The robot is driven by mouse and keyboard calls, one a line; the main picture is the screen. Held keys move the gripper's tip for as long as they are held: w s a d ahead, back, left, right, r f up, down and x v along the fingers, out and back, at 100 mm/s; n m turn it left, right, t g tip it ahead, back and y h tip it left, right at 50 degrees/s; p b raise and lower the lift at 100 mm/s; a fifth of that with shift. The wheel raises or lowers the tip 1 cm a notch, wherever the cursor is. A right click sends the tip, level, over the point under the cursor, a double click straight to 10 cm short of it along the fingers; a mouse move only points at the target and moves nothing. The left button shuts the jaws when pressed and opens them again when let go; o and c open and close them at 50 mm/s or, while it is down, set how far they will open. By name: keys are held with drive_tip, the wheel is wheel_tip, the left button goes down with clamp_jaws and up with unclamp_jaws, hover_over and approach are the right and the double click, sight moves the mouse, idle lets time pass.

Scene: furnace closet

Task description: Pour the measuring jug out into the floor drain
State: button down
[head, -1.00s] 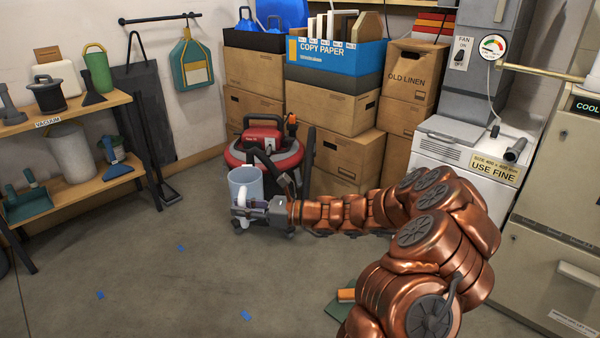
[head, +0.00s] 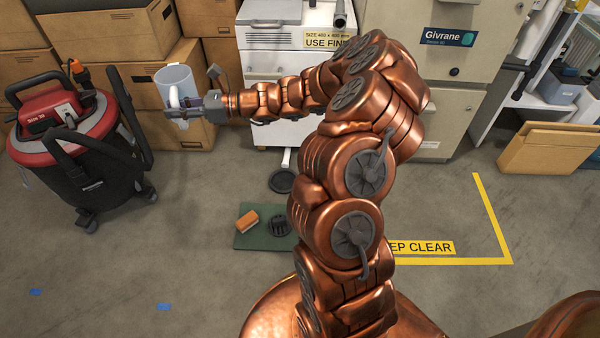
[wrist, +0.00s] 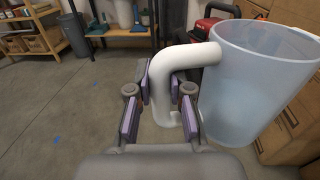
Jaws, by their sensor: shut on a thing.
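The measuring jug (head: 177,84) is a pale, translucent cup with a white handle. My gripper (head: 188,108) is shut on that handle and holds the jug upright in the air. In the wrist view, the finger pads (wrist: 160,92) close around the white handle, and the jug (wrist: 257,85) is to their right. Whether it holds liquid I cannot tell. The floor drain (head: 281,181) appears as a dark round opening below a white pipe, right of and below the jug in the head view. My arm partly covers the floor beside it.
A red and black vacuum (head: 85,140) stands left of the jug. Cardboard boxes (head: 140,75) are behind it. A green mat (head: 250,238) with an orange block (head: 247,220) and dark round grate (head: 279,225) lies in front of the drain. Yellow tape (head: 495,225) marks the right floor.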

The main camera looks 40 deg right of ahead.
drive_tip(key=w+d+f+m+t+h+b, duration=0.2)
drive_tip(key=d+f+m+t+h+b, duration=0.35)
drive_tip(key=d+f, duration=2.2)
drive_tip(key=s+d+f+b, duration=0.3)
drive_tip(key=d+f, duration=0.1)
drive_tip(key=f, duration=0.5)
drive_tip(key=s+d+f+n+g+y+b, duration=0.1)
drive_tip(key=s+d+f+b, duration=0.2)
drive_tip(key=f, duration=0.7)
drive_tip(key=s+d+f+n+b, duration=0.1)
drive_tip(key=s+d+f+b, duration=0.3)
drive_tip(key=f, duration=0.5)
drive_tip(key=shift+d+f+b, duration=0.15)
drive_tip(key=shift+d+b, duration=0.2)
drive_tip(key=shift+b, duration=0.2)
drive_tip(key=shift+g+y, duration=0.25)
drive_tip(key=shift+g, duration=0.1)
